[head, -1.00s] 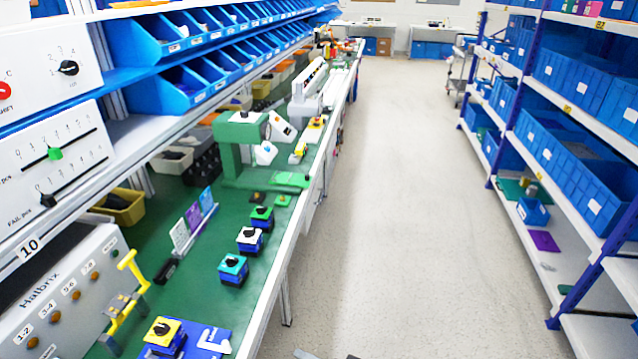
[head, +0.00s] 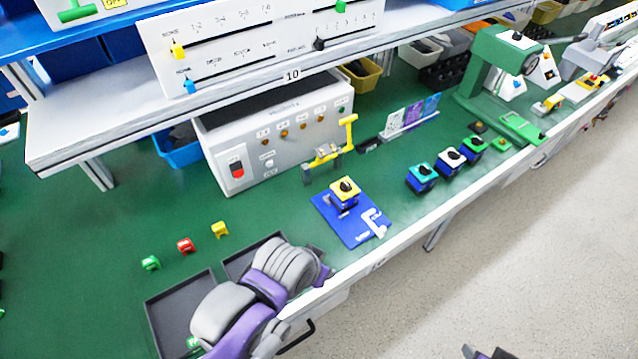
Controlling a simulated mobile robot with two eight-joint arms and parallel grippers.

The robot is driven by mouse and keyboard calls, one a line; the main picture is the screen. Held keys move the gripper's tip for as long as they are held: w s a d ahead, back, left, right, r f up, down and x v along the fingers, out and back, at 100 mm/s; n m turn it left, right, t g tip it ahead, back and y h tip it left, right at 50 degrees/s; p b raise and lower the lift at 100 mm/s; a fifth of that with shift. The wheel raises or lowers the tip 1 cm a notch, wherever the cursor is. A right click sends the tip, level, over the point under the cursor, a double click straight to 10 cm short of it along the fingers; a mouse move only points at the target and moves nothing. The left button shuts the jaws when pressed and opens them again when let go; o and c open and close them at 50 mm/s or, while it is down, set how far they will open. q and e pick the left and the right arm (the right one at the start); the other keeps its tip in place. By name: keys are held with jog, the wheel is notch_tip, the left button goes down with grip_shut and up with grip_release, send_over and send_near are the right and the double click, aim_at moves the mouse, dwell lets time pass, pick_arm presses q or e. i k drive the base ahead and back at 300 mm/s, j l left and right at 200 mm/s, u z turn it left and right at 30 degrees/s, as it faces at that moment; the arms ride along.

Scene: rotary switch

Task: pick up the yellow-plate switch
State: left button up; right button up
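The yellow-plate switch (head: 344,193) has a yellow top, a black knob and a blue body. It stands upright on a blue board (head: 335,222) on the green bench, with a white bracket-shaped piece on the board to its lower right. My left arm comes in from the bottom, grey and purple, over two dark trays. Its gripper (head: 319,266) is mostly hidden behind the arm, near the bench's front edge, below and apart from the switch; its fingers cannot be made out. My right gripper (head: 485,353) barely shows at the bottom edge over the floor, its two tips apart and empty.
Teal, white and green switches (head: 450,160) stand in a row to the right. A yellow lever clamp (head: 330,152) and a grey control box (head: 270,145) stand behind. A shelf overhangs the back.

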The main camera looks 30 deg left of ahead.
aim_at(343, 202)
jog(key=u, duration=0.9)
jog(key=i+l+u, duration=0.1)
jog(key=l+u, duration=0.2)
jog(key=l, duration=0.15)
jog(key=l+u, duration=0.35)
jog(key=l, duration=0.15)
